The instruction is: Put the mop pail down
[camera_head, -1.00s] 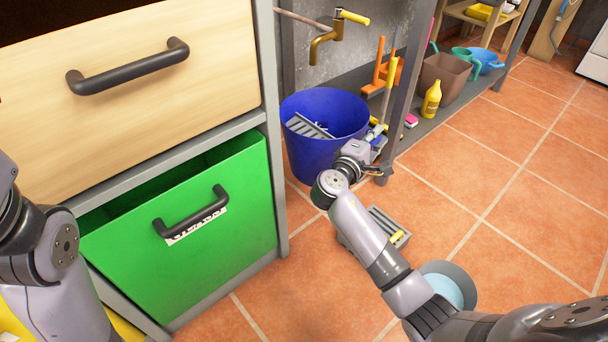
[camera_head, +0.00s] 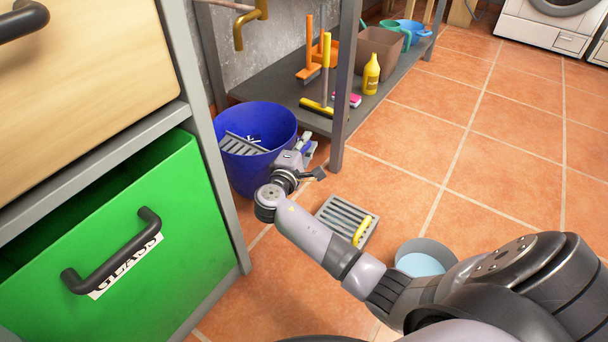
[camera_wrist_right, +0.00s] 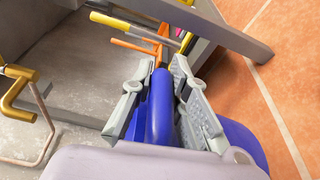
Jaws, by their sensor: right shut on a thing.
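The mop pail (camera_head: 235,175) is a deep blue round bucket with a grey slotted piece (camera_head: 240,145) inside. It is between the green bin and the shelf post in the head view. My right gripper (camera_head: 303,148) is at the pail's right side. In the right wrist view, its two grey fingers (camera_wrist_right: 160,95) are closed on either side of the blue pail wall (camera_wrist_right: 160,110). The pail looks upright; its base is partly hidden, so I cannot tell whether it touches the floor. My left gripper is out of view.
A green bin (camera_head: 120,250) labelled GLASS stands left. A low shelf (camera_head: 290,92) holds brushes and a yellow bottle (camera_head: 371,75). Tiles at right are clear.

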